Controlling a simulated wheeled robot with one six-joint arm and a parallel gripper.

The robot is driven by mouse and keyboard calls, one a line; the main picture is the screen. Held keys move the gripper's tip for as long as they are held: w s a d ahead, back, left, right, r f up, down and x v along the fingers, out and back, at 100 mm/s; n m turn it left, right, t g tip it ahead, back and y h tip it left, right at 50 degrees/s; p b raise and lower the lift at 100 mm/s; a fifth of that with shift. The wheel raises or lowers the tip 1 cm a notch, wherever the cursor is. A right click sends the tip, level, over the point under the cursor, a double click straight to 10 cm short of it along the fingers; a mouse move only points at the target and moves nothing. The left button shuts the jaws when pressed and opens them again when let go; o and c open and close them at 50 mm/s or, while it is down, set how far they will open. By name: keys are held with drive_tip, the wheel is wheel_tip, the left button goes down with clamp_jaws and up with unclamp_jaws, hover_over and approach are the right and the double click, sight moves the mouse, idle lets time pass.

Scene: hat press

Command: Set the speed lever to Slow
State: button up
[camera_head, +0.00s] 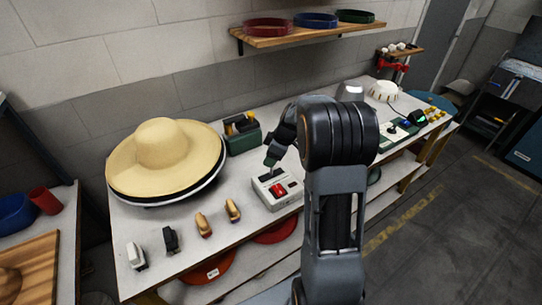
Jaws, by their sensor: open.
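A small light grey control box (268,202) sits on the workbench, left of my arm. It has a red switch (278,190) on top. A thin dark lever (271,171) seems to stand at its back left, just under my gripper (270,162). My gripper points down over the back of the box, and its jaws are open. I cannot tell whether a finger touches the lever. The lever's markings are too small to read, so its setting is unclear. My arm hides the bench to the right of the box.
A wide straw hat (165,150) sits on a dark round form at the bench's left. Brushes (203,225) and dark and white blocks (170,238) stand along the front. A green tool box (242,135) is behind. Another panel (403,131) lies at right. A shelf (310,36) hangs above.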

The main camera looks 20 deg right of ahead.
drive_tip(key=shift+f, duration=0.1)
clamp_jaws()
idle(0.5)
